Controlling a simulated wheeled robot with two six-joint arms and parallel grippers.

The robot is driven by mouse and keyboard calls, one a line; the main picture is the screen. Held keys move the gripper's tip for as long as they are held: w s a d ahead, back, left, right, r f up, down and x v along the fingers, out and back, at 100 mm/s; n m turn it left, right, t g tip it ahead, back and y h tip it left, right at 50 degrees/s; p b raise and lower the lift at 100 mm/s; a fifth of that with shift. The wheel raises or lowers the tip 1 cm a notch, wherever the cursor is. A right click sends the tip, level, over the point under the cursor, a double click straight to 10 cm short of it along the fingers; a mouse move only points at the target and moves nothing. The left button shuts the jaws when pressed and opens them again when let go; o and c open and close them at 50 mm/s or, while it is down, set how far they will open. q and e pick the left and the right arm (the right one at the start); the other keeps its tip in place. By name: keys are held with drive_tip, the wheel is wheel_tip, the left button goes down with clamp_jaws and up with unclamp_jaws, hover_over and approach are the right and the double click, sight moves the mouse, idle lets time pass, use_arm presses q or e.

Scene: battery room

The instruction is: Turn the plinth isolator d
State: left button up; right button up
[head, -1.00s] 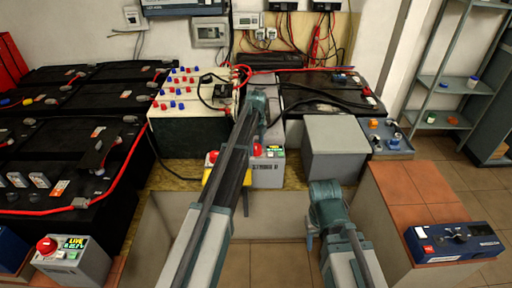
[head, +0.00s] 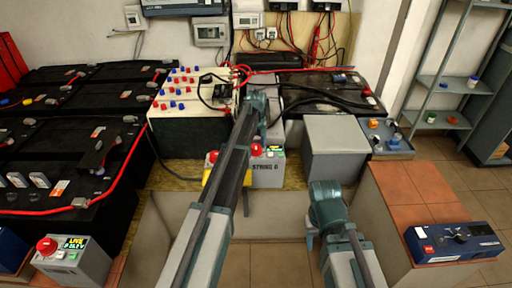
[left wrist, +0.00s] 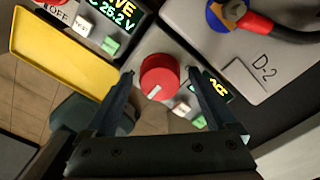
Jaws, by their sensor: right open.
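A grey isolator box (head: 268,175) with a red round knob (head: 256,150) stands at the middle of the bench, partly behind my left arm. In the left wrist view the red knob (left wrist: 160,77) has a white mark towards its lower left. Its lit display (left wrist: 217,87) is partly covered by a finger. My left gripper (left wrist: 160,73) is open, with one finger on each side of the knob and small gaps showing. My right gripper (head: 311,238) is open, low in front of the bench, away from the isolator.
A second isolator beside it shows a "LIVE" display (left wrist: 118,12) and has a yellow plate (left wrist: 62,52) nearby. A grey battery marked D-2 (left wrist: 262,60) carries a red-sleeved cable. Another isolator (head: 72,262) stands lower left. A blue meter (head: 453,241) lies on the right tiled ledge.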

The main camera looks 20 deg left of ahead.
sight(256, 146)
use_arm(q)
wheel_tip(256, 146, up, 14)
drive_tip(key=p, duration=1.4)
drive_tip(key=shift+f, duration=0.15)
drive_tip(key=s+d+r+n+p, duration=0.1)
drive_tip(key=s+d+n, duration=0.4)
drive_tip(key=s, duration=0.7)
drive_tip(key=s+d+r+n+p, duration=0.1)
drive_tip(key=s+d+n, duration=0.5)
drive_tip(key=s, duration=0.6)
drive_tip(key=s+d+r+n+y+p, duration=0.1)
drive_tip(key=s+d+r+n, duration=0.1)
drive_tip(key=s+d+n, duration=0.3)
drive_tip(key=s+n, duration=0.4)
drive_tip(key=s, duration=0.3)
drive_tip(key=shift+s+d+p, duration=0.2)
drive_tip(key=shift+d+p, duration=0.1)
drive_tip(key=shift+d, duration=0.1)
